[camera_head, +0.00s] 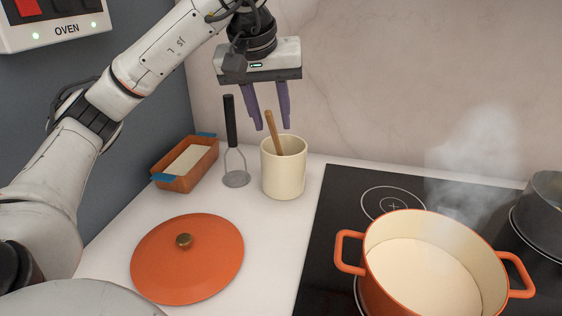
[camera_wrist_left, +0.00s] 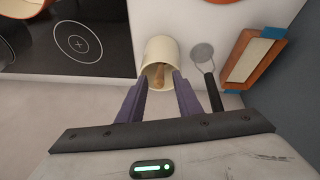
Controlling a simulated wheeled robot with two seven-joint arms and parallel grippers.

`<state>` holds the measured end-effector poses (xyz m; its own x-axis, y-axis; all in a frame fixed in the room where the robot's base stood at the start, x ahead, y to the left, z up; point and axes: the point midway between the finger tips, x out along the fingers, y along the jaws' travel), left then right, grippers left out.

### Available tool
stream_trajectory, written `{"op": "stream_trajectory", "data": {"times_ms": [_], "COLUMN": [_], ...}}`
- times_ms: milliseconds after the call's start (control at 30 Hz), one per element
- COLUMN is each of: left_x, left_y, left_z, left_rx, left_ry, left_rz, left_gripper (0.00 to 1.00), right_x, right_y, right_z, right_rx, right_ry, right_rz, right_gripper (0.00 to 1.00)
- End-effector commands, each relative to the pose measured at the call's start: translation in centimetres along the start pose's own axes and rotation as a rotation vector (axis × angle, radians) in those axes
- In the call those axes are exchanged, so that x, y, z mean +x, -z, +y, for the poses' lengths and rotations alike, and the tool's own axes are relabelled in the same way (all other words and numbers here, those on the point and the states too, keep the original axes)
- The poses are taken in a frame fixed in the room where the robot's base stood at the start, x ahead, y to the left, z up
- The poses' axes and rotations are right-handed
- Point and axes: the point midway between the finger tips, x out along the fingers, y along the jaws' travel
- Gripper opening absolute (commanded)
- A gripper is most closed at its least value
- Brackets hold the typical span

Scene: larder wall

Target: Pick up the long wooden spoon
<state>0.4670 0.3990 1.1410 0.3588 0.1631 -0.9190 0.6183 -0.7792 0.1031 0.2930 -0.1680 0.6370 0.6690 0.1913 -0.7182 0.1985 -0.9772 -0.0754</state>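The long wooden spoon (camera_head: 272,132) stands tilted in a cream crock (camera_head: 283,178), with its handle sticking out above the rim and its lower part hidden inside. My left gripper (camera_head: 272,127) is above the crock with its purple fingers pointing down. The fingers are apart, and the handle top appears between or just behind them. In the left wrist view the spoon (camera_wrist_left: 158,74) shows beyond the fingertips of my left gripper (camera_wrist_left: 160,79), in the crock's mouth. I see no contact between fingers and spoon. My right gripper is in neither view.
A masher (camera_head: 231,125) with a black handle stands left of the crock. An orange loaf dish (camera_head: 186,163) is behind left. An orange lid (camera_head: 190,262) lies in front. A steaming orange pot (camera_head: 372,287) sits on the black hob (camera_head: 330,215) at right.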

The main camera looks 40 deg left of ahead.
Motion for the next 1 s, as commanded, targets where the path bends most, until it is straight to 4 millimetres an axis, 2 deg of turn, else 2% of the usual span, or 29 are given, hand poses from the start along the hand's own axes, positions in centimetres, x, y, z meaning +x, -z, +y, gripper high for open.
{"op": "stream_trajectory", "data": {"times_ms": [400, 667, 700, 900, 1000], "left_x": [4.9, 5.3, 5.3, 5.3, 5.3], "left_y": [-0.4, -0.4, -0.4, -0.4, -0.4], "left_z": [-0.2, -0.2, -0.2, -0.2, -0.2], "left_rx": [-0.001, 0.000, 0.000, 0.000, 0.000], "left_ry": [0.000, -0.001, -0.001, -0.001, -0.002], "left_rz": [-0.001, 0.000, 0.000, 0.000, 0.001], "left_gripper": [0.32, 0.32, 0.30, 0.00, 0.00], "right_x": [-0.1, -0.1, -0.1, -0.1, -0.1], "right_y": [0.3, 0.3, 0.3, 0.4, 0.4], "right_z": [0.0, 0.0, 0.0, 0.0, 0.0], "right_rx": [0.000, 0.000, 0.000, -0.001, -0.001], "right_ry": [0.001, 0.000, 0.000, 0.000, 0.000], "right_rz": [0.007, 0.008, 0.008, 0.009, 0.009], "right_gripper": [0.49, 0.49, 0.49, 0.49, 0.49]}}
